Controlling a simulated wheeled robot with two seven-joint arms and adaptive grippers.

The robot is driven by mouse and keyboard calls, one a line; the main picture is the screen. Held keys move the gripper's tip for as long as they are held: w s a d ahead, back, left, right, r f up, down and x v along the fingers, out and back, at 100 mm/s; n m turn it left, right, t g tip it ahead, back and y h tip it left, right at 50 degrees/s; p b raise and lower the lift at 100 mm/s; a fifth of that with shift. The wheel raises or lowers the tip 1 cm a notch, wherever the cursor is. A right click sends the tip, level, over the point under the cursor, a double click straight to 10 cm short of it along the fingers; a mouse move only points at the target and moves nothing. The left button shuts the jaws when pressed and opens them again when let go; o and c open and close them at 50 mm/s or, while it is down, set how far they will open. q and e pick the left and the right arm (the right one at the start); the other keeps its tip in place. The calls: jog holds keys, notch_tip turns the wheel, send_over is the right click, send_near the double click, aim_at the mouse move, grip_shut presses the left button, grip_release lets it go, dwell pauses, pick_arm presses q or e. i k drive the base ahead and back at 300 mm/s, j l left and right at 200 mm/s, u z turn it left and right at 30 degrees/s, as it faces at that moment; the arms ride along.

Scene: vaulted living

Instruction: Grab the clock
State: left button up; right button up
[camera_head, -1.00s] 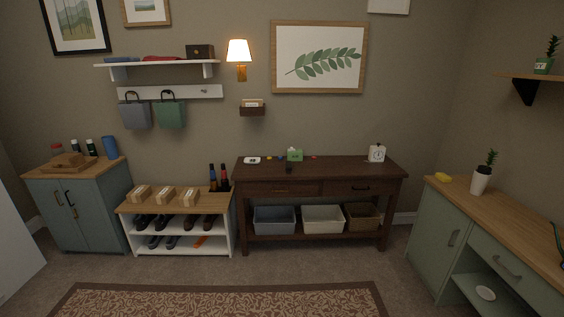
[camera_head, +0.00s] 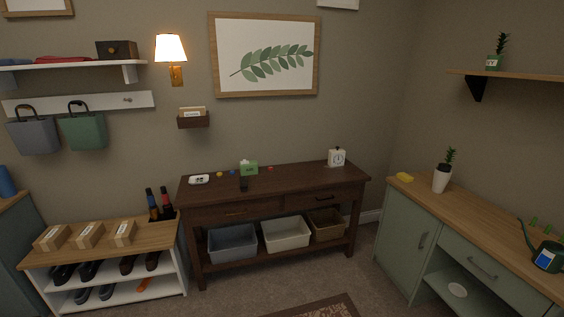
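A small white clock (camera_head: 337,158) with a round face stands upright near the back right end of the dark wooden console table (camera_head: 270,190). Nothing touches it, and its face is turned toward me. Neither of my grippers shows in the head view.
A shoe rack (camera_head: 110,262) stands left, a green cabinet (camera_head: 405,235) right.

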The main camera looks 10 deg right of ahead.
aim_at(333, 154)
jog(key=i+j+z, duration=0.15)
jog(key=i+z, duration=0.15)
jog(key=z, duration=0.15)
jog(key=i+j+z, duration=0.25)
jog(key=z, duration=0.15)
jog(key=i+j+z, duration=0.2)
jog(key=j+z, duration=0.25)
jog(key=i+j+z, duration=0.2)
jog(key=z, duration=0.25)
jog(key=i+j+z, duration=0.1)
jog(key=j+z, duration=0.2)
jog(key=j, duration=0.4)
